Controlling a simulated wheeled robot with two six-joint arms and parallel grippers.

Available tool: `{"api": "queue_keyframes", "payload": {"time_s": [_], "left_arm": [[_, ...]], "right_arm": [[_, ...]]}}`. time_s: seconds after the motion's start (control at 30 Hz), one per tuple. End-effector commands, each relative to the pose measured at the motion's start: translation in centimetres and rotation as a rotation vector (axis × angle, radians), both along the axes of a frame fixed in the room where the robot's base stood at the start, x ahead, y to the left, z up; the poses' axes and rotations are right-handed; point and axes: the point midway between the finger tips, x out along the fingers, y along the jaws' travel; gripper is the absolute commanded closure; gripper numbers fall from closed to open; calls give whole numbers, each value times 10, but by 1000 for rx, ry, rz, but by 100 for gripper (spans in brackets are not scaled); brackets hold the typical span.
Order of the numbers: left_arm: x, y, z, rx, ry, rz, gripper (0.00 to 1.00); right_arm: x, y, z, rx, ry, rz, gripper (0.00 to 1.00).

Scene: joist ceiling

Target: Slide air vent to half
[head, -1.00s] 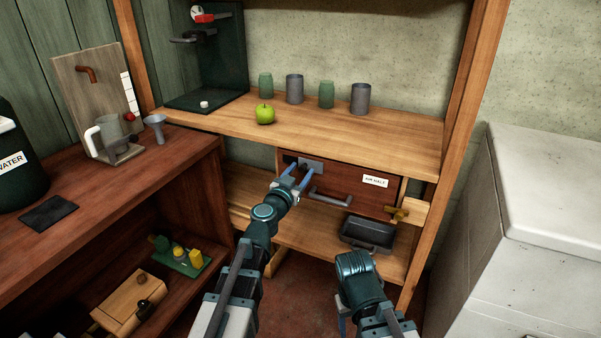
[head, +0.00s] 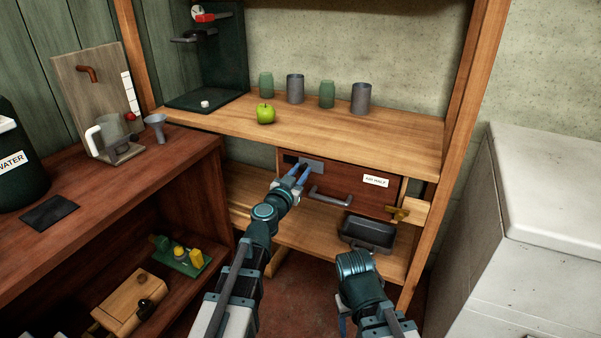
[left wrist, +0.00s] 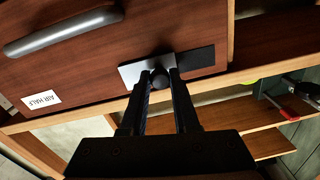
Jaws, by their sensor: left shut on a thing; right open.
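The air vent is a grey metal slide plate (head: 316,166) beside a dark opening (head: 289,159) in the upper left of a brown wooden front. The left wrist view shows the plate (left wrist: 131,75), the uncovered dark opening (left wrist: 198,60) and a round dark knob (left wrist: 159,79) on the plate. The plate covers only part of the vent. My left gripper (head: 301,173) is shut on the knob, one finger on each side of it. A white label reading AIR HALF (head: 376,181) is on the same front. My right gripper (head: 343,322) hangs low, away from the vent, mostly hidden by its arm.
A grey bar handle (head: 330,197) is just below and right of the plate. A brass latch (head: 398,214) sits at the front's right edge. A dark tray (head: 368,233) is on the shelf below.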

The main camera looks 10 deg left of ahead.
Motion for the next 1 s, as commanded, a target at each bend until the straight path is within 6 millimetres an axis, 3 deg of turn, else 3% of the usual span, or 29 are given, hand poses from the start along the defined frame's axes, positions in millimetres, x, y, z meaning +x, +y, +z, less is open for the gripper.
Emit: {"api": "queue_keyframes", "payload": {"time_s": [0.6, 0.87, 1.0], "left_arm": [[0, 1, 0, 0, 0, 1, 100], [9, 28, 0, 0, 0, 4, 100], [8, 30, 0, 0, 0, 2, 100]], "right_arm": [[0, 0, 0, 0, 0, 0, 39], [0, 0, 0, 0, 0, 0, 39], [0, 0, 0, 0, 0, 0, 39]]}}
